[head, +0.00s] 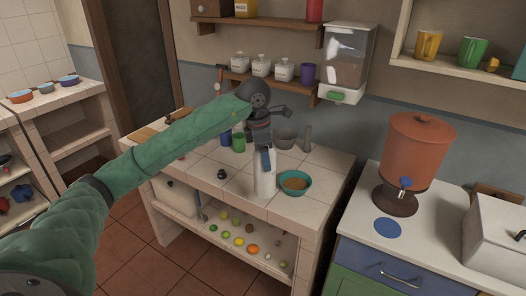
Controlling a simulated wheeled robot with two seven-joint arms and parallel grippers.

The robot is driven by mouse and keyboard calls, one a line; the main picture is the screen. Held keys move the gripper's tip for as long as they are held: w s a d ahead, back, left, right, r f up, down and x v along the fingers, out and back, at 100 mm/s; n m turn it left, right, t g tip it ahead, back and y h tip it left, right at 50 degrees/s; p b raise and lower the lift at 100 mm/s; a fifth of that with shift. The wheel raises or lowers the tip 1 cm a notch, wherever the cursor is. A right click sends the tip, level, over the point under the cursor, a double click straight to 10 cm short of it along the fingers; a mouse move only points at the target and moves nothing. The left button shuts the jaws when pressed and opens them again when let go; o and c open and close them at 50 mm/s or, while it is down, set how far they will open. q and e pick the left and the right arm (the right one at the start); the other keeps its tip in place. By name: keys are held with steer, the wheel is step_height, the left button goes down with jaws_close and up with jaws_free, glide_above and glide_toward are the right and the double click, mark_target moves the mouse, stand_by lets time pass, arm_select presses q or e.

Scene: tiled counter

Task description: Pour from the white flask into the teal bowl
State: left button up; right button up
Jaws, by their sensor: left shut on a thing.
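The white flask (264,184) stands upright near the front of the tiled counter. My left gripper (265,160) is shut on the flask's upper part and partly hides it. Whether the flask's base touches the counter is hard to tell. The teal bowl (281,190) sits just to the right of the flask, close to the counter's right front edge. Something brownish shows inside the bowl. My right gripper is not in view.
A grey mortar (285,139) stands behind the flask, with a green cup (239,143) to its left. A small dark object (221,174) lies left of the flask. A terracotta dispenser (415,150) stands on the separate right cabinet. Tiles right of the bowl are clear.

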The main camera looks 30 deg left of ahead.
arm_select(q)
steer(key=s+d+f+m+g, duration=0.1)
steer(key=s+d+f+m, duration=0.1)
steer(key=f+m, duration=0.4)
steer(key=s+d+f+m+g+y, duration=0.1)
steer(key=s+d+f+m, duration=0.2)
steer(key=m, duration=0.7)
steer(key=s+d+f+m, duration=0.2)
steer(key=d+f+m, duration=0.4)
steer(key=f, duration=0.5)
steer(key=m, duration=0.2)
steer(key=shift+s+d+f+m+g+y, duration=0.2)
steer(key=shift+s+d+m+g+y, duration=0.1)
steer(key=shift+s+g, duration=0.1)
steer(key=shift+a, duration=0.1)
